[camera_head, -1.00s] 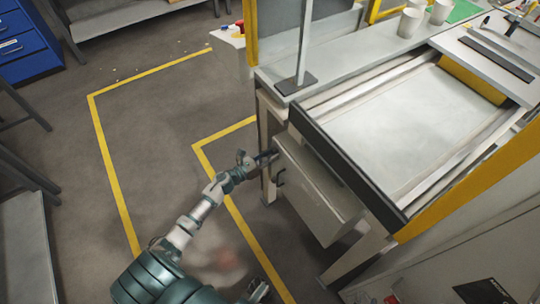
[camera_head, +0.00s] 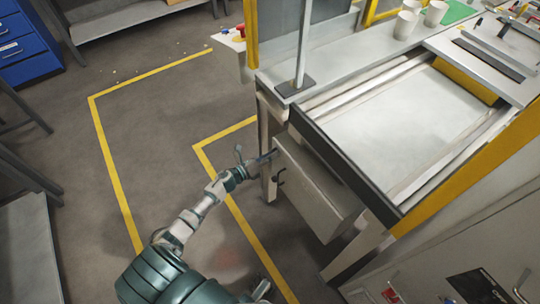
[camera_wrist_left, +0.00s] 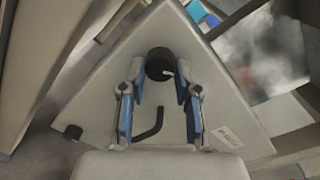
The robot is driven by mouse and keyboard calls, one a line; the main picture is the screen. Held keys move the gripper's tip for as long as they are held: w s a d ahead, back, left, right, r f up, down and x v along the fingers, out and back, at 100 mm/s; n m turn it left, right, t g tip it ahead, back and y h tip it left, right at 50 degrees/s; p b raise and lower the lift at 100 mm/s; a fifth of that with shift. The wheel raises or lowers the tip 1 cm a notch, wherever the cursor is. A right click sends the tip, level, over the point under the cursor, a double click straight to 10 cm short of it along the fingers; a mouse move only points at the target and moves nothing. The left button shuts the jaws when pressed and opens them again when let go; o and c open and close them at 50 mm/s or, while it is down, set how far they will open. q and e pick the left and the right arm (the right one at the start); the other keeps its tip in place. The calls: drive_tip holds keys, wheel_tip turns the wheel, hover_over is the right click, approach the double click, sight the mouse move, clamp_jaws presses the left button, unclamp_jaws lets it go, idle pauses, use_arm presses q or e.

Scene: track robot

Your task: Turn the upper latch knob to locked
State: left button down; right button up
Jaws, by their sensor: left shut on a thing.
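The white cabinet (camera_head: 318,195) hangs under the bench, and its door faces my left arm. My left gripper (camera_head: 262,160) is at the top of that door in the head view, hiding the knob there. In the left wrist view, the upper latch knob (camera_wrist_left: 158,63) is round and black with a small white mark at its lower right. A black bent handle (camera_wrist_left: 150,123) shows below the knob, between the fingers. A second black knob (camera_wrist_left: 73,132) sits at the door's lower-left corner, apart from the gripper.
The bench (camera_head: 340,75) has a dark front bar (camera_head: 345,168) just above the cabinet. A bench leg (camera_head: 266,150) stands close beside my gripper. White cups (camera_head: 406,24) stand on the bench. The floor (camera_head: 165,125) left of the cabinet is open, with yellow lines.

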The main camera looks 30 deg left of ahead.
use_arm(q)
drive_tip(key=shift+a+r+n+h+p, duration=0.15)
drive_tip(key=shift+n+p, duration=0.8)
drive_tip(key=shift+n, duration=1.7)
drive_tip(key=shift+a+r+n+h+p, duration=0.15)
drive_tip(key=shift+n+p, duration=0.75)
drive_tip(key=shift+n, duration=1.75)
use_arm(e)
wheel_tip(320, 180, down, 9)
drive_tip(key=s+g, duration=0.2)
drive_tip(key=shift+d, duration=0.4)
use_arm(q)
drive_tip(key=shift+d, duration=0.1)
use_arm(e)
drive_tip(key=shift+s, duration=0.15)
use_arm(q)
drive_tip(key=shift+f, duration=0.1)
drive_tip(key=c, duration=1.2)
unclamp_jaws()
drive_tip(key=o, duration=0.4)
drive_tip(key=shift+w+f, duration=0.1)
use_arm(e)
drive_tip(key=shift+a, duration=0.2)
